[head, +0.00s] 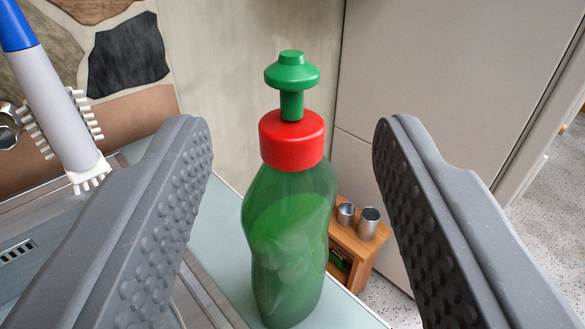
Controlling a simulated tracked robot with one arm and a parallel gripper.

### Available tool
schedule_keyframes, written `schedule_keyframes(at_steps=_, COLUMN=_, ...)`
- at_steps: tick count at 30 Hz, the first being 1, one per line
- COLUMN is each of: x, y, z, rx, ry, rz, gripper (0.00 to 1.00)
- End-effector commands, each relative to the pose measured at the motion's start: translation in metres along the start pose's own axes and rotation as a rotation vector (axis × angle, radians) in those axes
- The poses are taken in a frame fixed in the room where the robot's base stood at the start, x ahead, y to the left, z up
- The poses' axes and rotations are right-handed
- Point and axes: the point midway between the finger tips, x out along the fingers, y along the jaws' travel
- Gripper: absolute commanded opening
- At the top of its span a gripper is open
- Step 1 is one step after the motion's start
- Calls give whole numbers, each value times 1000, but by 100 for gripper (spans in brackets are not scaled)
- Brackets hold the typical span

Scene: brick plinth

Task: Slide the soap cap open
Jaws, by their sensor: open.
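A green translucent soap bottle (288,240) stands upright on a pale counter in the head view, with liquid showing inside. It has a red collar (292,140) and a green push-pull cap (292,76) on top. A green stem shows between the cap and the collar. My gripper (290,140) is open, with one grey studded finger on the left and one on the right. The bottle appears between the fingers in the picture, with a gap on each side. Neither finger appears to touch it. The cap's top sits higher in the picture than both fingertips.
A brush (60,100) with a blue and white handle stands at the left, near a metal sink or drainer edge (205,290). A small wooden stand (355,248) with metal cups (368,222) is lower, behind the bottle. A stone-patterned wall and pale panels are behind.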

Motion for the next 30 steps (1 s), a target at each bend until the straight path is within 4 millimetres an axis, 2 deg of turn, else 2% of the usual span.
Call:
schedule_keyframes(at_steps=3, x=-18, y=0, z=0, rx=1, ry=0, rz=0, gripper=46)
schedule_keyframes(at_steps=10, x=-38, y=0, z=2, rx=2, ry=-4, rz=-1, gripper=46)
schedule_keyframes(at_steps=26, x=-42, y=0, z=1, rx=1, ry=-2, rz=-1, gripper=46)
schedule_keyframes(at_steps=30, x=-42, y=1, z=-7, rx=-4, ry=-3, rz=-5, gripper=46)
